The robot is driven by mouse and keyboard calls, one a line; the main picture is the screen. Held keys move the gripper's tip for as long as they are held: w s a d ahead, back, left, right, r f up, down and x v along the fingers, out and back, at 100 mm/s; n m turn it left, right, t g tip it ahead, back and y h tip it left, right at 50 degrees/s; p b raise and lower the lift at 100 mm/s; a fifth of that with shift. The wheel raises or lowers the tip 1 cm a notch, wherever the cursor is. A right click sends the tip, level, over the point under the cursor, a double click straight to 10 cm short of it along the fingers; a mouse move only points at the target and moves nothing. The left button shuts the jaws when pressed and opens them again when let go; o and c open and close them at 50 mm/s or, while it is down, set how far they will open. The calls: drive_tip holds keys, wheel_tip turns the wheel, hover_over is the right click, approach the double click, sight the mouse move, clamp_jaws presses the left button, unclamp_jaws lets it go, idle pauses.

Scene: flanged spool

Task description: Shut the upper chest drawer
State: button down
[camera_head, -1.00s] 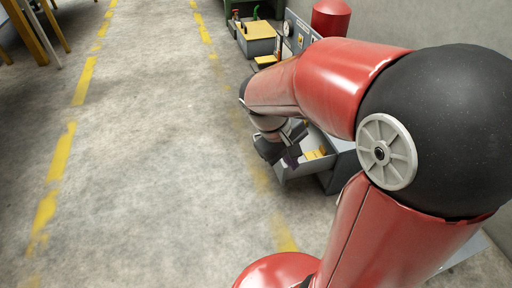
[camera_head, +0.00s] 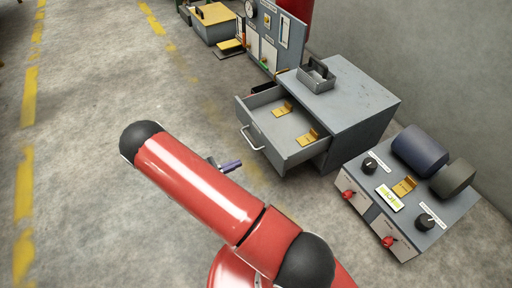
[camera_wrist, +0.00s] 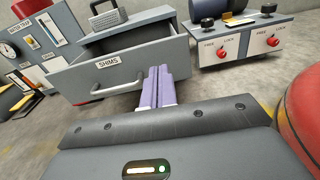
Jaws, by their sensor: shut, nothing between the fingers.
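The grey chest (camera_head: 352,95) stands to the right of centre in the head view. Its upper drawer (camera_head: 285,128) is pulled well out toward the left and holds two yellow-brown pieces. In the wrist view the drawer front (camera_wrist: 135,72) carries a SHIMS label and a bar handle (camera_wrist: 92,84). My gripper (camera_wrist: 158,86) is shut and empty, its purple fingers pointing at the drawer front near its right end. I cannot tell if they touch it. In the head view the fingertips (camera_head: 232,166) show beside my red arm, short of the drawer; the rest is hidden.
A small grey caddy (camera_head: 316,77) sits on the chest top. A control box (camera_head: 410,200) with red knobs and dark rollers stands to the right. A panel with a gauge (camera_head: 272,35) stands behind the chest. Open floor lies to the left.

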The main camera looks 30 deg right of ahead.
drive_tip(key=p, duration=0.2)
approach(274, 147)
drive_tip(key=shift+n+t, duration=0.3)
drive_tip(key=d, duration=0.6)
drive_tip(key=shift+d+f, duration=0.25)
drive_tip(key=shift+d, duration=0.15)
drive_tip(key=shift+d+b, duration=0.15)
drive_tip(key=shift+b, duration=0.15)
drive_tip(key=d+b, duration=0.3)
drive_tip(key=d, duration=1.5)
drive_tip(key=shift+w+d, duration=0.3)
drive_tip(key=shift+a, duration=0.1)
